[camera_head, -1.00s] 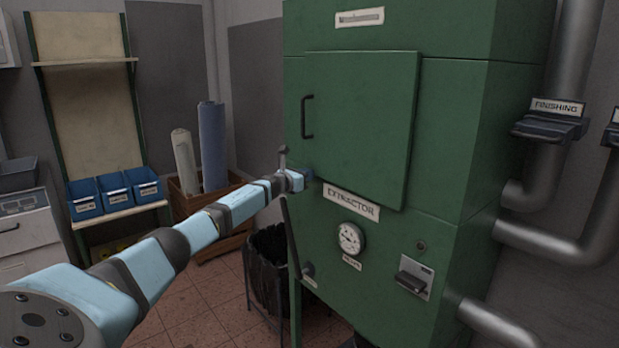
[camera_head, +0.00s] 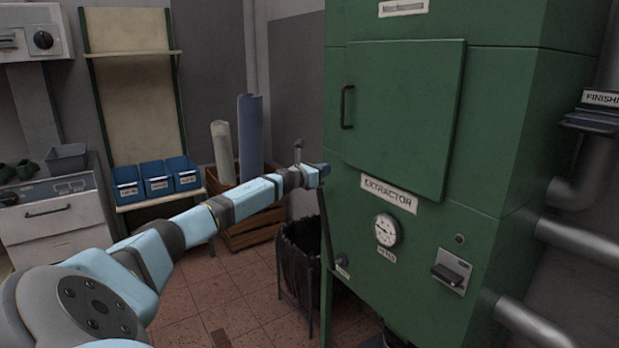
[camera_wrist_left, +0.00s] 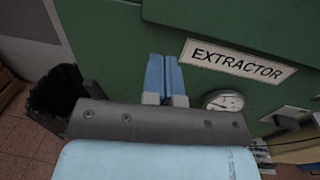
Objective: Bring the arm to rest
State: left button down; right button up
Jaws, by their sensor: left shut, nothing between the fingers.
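My left arm reaches in from the lower left in the head view, stretched out toward the green extractor cabinet (camera_head: 430,140). My left gripper (camera_head: 324,170) is at the cabinet's left front edge, left of the EXTRACTOR label (camera_head: 389,194). In the left wrist view the two blue fingers (camera_wrist_left: 164,75) lie side by side, shut and empty, with the green front behind them. I cannot tell whether the fingertips touch the cabinet. My right gripper is in neither view.
A black-lined bin (camera_head: 299,262) stands below the gripper. A wooden crate (camera_head: 255,232) with two rolls stands behind the arm. Blue bins (camera_head: 157,186) sit on a shelf at left, beside a white cabinet (camera_head: 52,220). A gauge (camera_head: 387,230) and pipes (camera_head: 575,243) are at right.

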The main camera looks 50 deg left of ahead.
pick_arm(q)
jog(key=s+b, duration=0.1)
jog(key=s, duration=0.4)
jog(key=shift+s+a, duration=0.1)
jog(key=shift+a, duration=0.1)
jog(key=shift+s+r, duration=0.1)
jog(key=shift+r, duration=0.05)
jog(key=shift+d, duration=0.1)
